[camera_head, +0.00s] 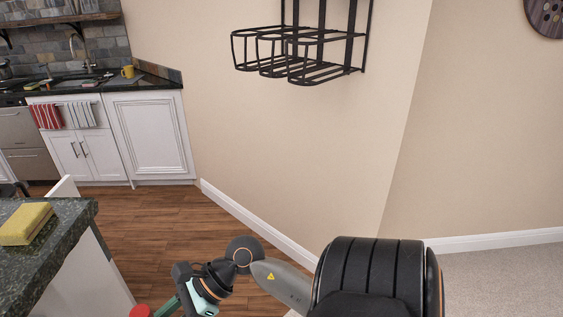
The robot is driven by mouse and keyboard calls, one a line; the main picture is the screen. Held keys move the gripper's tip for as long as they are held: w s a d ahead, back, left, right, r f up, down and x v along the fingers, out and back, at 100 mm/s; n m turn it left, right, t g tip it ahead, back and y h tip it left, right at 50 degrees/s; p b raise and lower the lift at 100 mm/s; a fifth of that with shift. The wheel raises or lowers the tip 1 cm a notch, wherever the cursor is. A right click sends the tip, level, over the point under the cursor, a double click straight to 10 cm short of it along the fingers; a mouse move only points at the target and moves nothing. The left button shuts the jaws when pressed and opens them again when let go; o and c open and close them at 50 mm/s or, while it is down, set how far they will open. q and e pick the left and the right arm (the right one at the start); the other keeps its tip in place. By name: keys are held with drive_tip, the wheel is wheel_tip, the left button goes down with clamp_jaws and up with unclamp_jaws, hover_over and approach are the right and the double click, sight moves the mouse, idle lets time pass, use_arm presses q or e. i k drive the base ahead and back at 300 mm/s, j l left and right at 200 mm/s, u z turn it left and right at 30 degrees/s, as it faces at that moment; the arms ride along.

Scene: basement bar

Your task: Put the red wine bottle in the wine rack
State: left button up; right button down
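The black wire wine rack (300,62) is fixed to the beige wall at top centre. Its open bottle loops jut out to the left and look empty; its top is cut off by the frame. My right arm comes in from the bottom right, and its wrist and gripper (183,294) are low in the view, far below the rack. A red round end (140,311) and a short green piece show beside the gripper at the bottom edge. They may be part of the bottle, but I cannot tell. The fingertips are not clear. My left gripper is out of view.
A dark granite counter (60,240) with a yellow sponge (26,223) stands at the left. Behind are white cabinets (148,135), a sink and a yellow mug (128,72). Wood floor (150,215) lies clear between counter and wall. A wall corner stands right of the rack.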

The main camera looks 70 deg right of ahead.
sight(276, 72)
drive_tip(key=l+z, duration=0.35)
drive_tip(key=i+l+z, duration=0.15)
drive_tip(key=z, duration=0.25)
drive_tip(key=i+l+z, duration=0.15)
drive_tip(key=l+z, duration=0.2)
drive_tip(key=i+l+z, duration=0.15)
drive_tip(key=z, duration=0.3)
drive_tip(key=i+z, duration=0.7)
drive_tip(key=z, duration=0.25)
drive_tip(key=i+j+z, duration=0.15)
drive_tip(key=z, duration=0.2)
drive_tip(key=i+j+z, duration=0.1)
drive_tip(key=j+z, duration=0.3)
drive_tip(key=i+j+z, duration=0.1)
drive_tip(key=j+z, duration=0.8)
drive_tip(key=z, duration=0.15)
drive_tip(key=k+j+z, duration=0.15)
drive_tip(key=z, duration=0.15)
drive_tip(key=j, duration=0.1)
